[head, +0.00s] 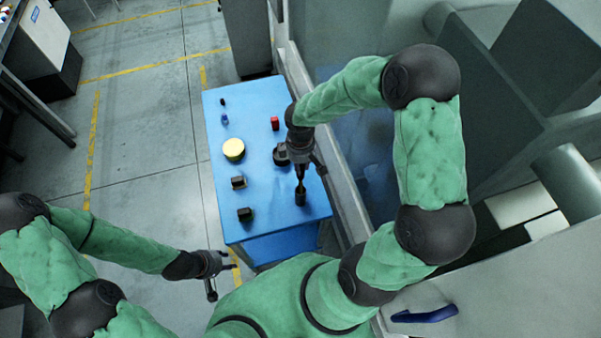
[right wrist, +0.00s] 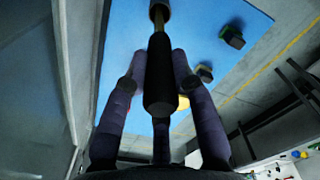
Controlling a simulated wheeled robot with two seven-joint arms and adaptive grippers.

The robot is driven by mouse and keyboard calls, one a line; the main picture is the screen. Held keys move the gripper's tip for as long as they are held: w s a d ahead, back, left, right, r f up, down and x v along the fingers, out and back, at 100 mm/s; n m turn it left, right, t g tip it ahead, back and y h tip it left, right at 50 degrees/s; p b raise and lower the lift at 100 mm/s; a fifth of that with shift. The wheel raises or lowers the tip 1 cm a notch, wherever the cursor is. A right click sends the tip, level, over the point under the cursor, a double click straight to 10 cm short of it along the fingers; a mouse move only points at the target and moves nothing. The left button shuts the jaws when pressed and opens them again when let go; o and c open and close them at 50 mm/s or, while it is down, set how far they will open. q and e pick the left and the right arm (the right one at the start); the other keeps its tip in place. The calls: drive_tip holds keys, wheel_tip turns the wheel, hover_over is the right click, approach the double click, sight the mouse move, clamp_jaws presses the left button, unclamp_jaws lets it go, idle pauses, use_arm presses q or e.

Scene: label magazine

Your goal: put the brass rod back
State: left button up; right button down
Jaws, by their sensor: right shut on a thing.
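My right gripper (head: 301,172) is shut on the dark grip of the brass rod and points down over the near right part of the blue table. In the right wrist view the dark grip (right wrist: 160,75) lies between the fingers. A short brass-coloured part (right wrist: 159,27) shows beyond it, in line with a dark round holder (right wrist: 157,10). In the head view the dark holder (head: 300,198) stands on the table below the gripper. I cannot tell how deep the rod sits in it. My left gripper (head: 224,279) is open and empty, off the table's near left corner.
The blue table (head: 255,97) also bears a yellow-topped round thing (head: 234,150), a red block (head: 275,123), a small blue thing (head: 225,119) and dark blocks (head: 238,183) (head: 245,214). A dark piece (head: 281,154) is close to my right wrist. A grey wall edge runs along the right.

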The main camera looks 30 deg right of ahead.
drive_tip(key=shift+f+b, duration=1.4)
drive_tip(key=shift+f, duration=0.5)
drive_tip(key=shift+r, duration=0.1)
drive_tip(key=c, duration=1)
unclamp_jaws()
drive_tip(key=shift+r, duration=0.1)
wheel_tip(320, 180, up, 12)
drive_tip(key=shift+f, duration=0.1)
